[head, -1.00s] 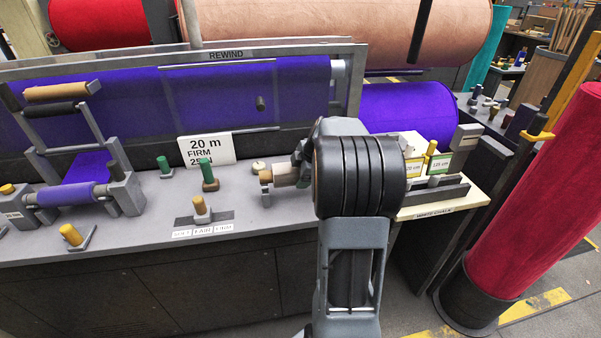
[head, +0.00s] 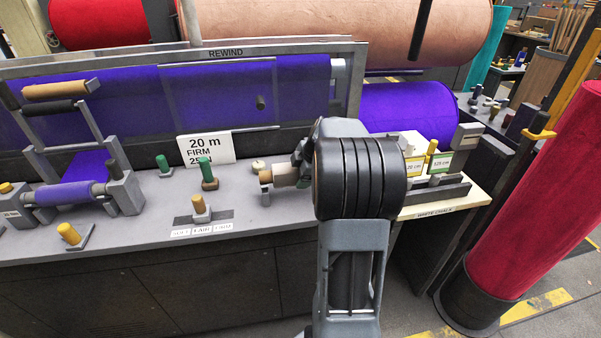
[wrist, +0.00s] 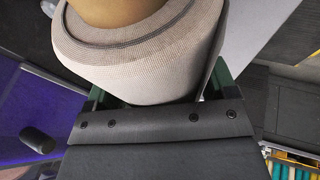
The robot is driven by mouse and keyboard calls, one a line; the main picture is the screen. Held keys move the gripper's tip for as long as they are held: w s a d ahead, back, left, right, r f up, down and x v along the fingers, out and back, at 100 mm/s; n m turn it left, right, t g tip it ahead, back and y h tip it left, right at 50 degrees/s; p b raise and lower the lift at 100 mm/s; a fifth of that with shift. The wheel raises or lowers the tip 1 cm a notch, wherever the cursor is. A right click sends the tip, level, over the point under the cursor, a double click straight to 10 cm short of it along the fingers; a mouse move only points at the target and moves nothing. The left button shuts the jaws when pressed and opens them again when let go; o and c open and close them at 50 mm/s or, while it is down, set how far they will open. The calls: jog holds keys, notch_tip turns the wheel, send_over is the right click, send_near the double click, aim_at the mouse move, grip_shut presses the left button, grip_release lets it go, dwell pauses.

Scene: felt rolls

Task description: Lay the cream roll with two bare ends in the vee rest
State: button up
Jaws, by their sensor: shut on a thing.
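The cream roll (head: 286,173) is held level above or on the bench, just left of my arm in the head view. Its left end shows a bare tan core (head: 266,177); its right end is hidden by my arm. My gripper (head: 303,168) is shut on the roll and mostly hidden behind my arm. In the wrist view the cream roll (wrist: 140,60) fills the space between the jaws, with a tan end at the top. A small grey upright (head: 265,196), perhaps part of the vee rest, stands below the bare left end. I cannot tell whether they touch.
A 20 m sign (head: 207,149) is behind. A white chalk ledge (head: 440,210) with labelled boxes lies right. A leaning red roll (head: 545,190) is far right.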

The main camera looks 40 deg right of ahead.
jog(key=shift+f+b, duration=0.3)
jog(key=shift+b, duration=0.15)
dwell(0.3)
jog(key=o, duration=1.1)
jog(key=shift+c, duration=0.4)
jog(key=shift+c, duration=0.5)
jog(key=v, duration=1.3)
jog(key=shift+s+r, duration=0.25)
jog(key=shift+r, duration=0.1)
